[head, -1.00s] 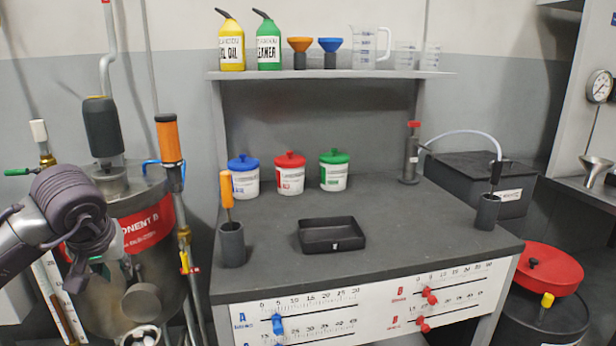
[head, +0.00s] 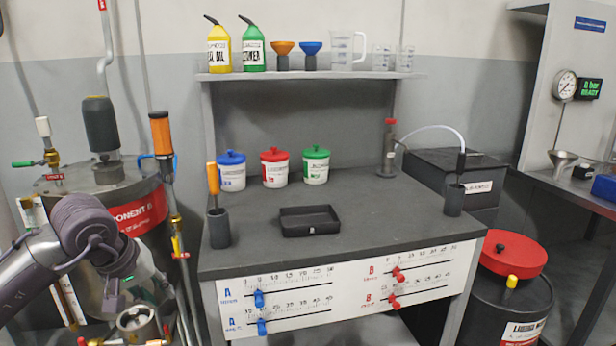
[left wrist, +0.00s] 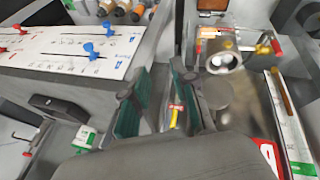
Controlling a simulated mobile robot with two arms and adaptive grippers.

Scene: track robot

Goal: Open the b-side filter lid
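A round metal fitting (head: 137,322) with an open-looking ring top stands at the lower left of the head view, in front of the Component B drum (head: 135,215). What appears to be the same fitting (left wrist: 222,58) shows in the left wrist view, with pale shapes in its opening. I cannot tell whether this is the b-side filter or where its lid is. My left gripper (head: 142,278) is in front of the drum, above the fitting. In the left wrist view its green-padded fingers (left wrist: 160,103) are apart, with nothing held. My right gripper is out of view.
A yellow-and-red valve handle (left wrist: 176,116) shows beyond my fingers. An orange-topped pipe (head: 163,145) stands close to the drum. The workbench (head: 360,220) is right of it, carrying a black tray (head: 310,221) and colored-lid jars.

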